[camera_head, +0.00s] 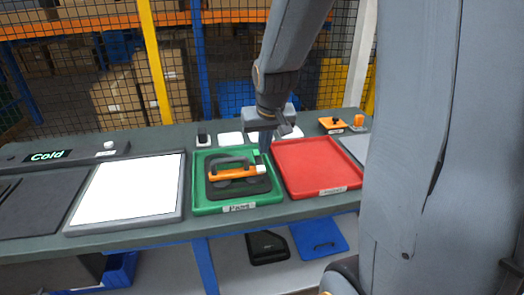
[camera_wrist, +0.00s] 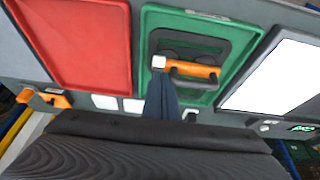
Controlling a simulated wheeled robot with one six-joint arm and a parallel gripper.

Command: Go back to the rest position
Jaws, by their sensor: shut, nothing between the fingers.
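My gripper (camera_head: 266,139) hangs at the back right edge of the green tray (camera_head: 198,207) in the head view. In the wrist view the fingers of my gripper (camera_wrist: 161,84) are together with nothing between them, and the tips overlap the green tray near the orange-and-black handle part (camera_wrist: 192,69). That part, an orange bar with a black grip on a dark plate (camera_head: 240,188), lies in the green tray. I cannot tell whether the tips touch it.
A red tray (camera_head: 318,162) is right of the green one. Small orange items (camera_head: 331,124) stand at the back right. A mesh fence (camera_head: 230,55) runs behind the bench.

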